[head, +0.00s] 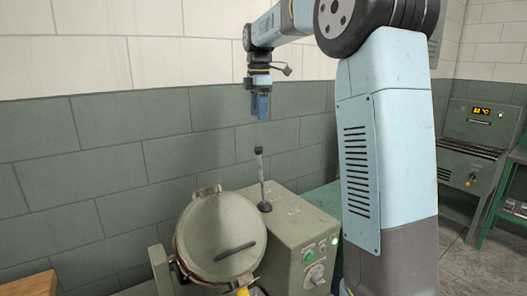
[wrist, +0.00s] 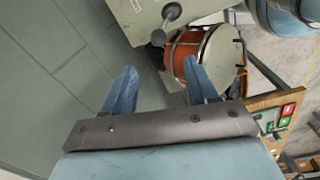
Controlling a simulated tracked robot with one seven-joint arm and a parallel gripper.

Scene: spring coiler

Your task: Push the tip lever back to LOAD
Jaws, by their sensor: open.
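The tip lever (head: 261,178) is a thin grey rod with a black knob (head: 258,150). It stands nearly upright, leaning slightly left, on top of the green machine housing (head: 300,232). In the wrist view the lever's black knob (wrist: 158,38) shows beyond and between my fingers. My gripper (head: 261,108) hangs pointing down above the knob, apart from it. In the wrist view its two blue fingers (wrist: 160,85) are spread wide with nothing between them. No LOAD marking is legible.
A round drum with a green lid (head: 222,238) sits left of the housing; its orange side (wrist: 183,52) shows in the wrist view. Green and dark controls (head: 311,256) are on the housing front. A green oven-like unit (head: 470,140) stands far right. A tiled wall is behind.

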